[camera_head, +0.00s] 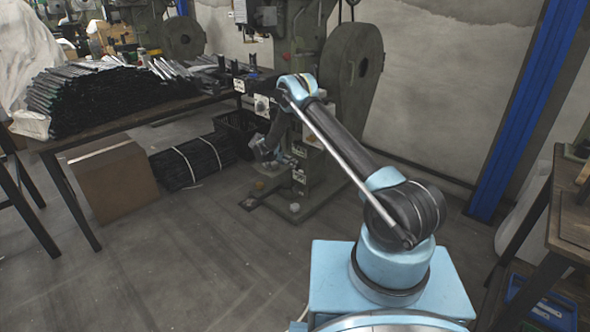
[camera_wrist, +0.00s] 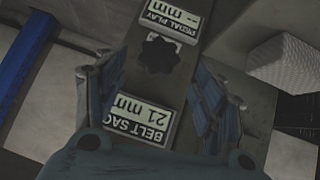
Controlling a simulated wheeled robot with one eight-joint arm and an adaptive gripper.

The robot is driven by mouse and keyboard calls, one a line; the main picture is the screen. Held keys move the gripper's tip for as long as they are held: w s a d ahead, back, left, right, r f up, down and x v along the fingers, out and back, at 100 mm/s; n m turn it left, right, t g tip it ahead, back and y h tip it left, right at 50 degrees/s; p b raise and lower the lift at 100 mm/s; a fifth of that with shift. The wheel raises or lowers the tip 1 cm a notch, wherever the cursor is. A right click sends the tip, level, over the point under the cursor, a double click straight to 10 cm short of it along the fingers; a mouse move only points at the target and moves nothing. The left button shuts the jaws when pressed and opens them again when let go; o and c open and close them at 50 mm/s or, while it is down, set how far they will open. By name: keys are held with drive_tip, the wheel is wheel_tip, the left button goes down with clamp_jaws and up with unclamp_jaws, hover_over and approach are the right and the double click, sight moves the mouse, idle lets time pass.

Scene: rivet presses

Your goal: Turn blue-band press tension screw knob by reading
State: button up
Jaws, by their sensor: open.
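The grey-green rivet press (camera_head: 312,150) stands at centre in the head view, with a large wheel at its right. In the wrist view, a dark lobed knob (camera_wrist: 160,54) sits on the press face between two upside-down displays. One display (camera_wrist: 140,121) reads "BELT SAG 21 mm"; the other display (camera_wrist: 174,17) reads "PEDAL PLAY -- mm". My gripper (camera_wrist: 160,82) is open, its fingers left and right of the knob's line; I see no contact. In the head view my gripper (camera_head: 268,150) is low by the press, and the knob cannot be made out. No blue band is clear on the press.
A table (camera_head: 130,117) with a pile of dark strips stands left. A cardboard box (camera_head: 108,178), a strapped dark bundle (camera_head: 193,161) and a black crate (camera_head: 238,128) are on the floor. A blue column (camera_head: 525,115) and a workbench (camera_head: 562,215) are right. The front-left floor is clear.

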drive_tip(key=x, duration=0.7)
drive_tip(key=c, duration=1.1)
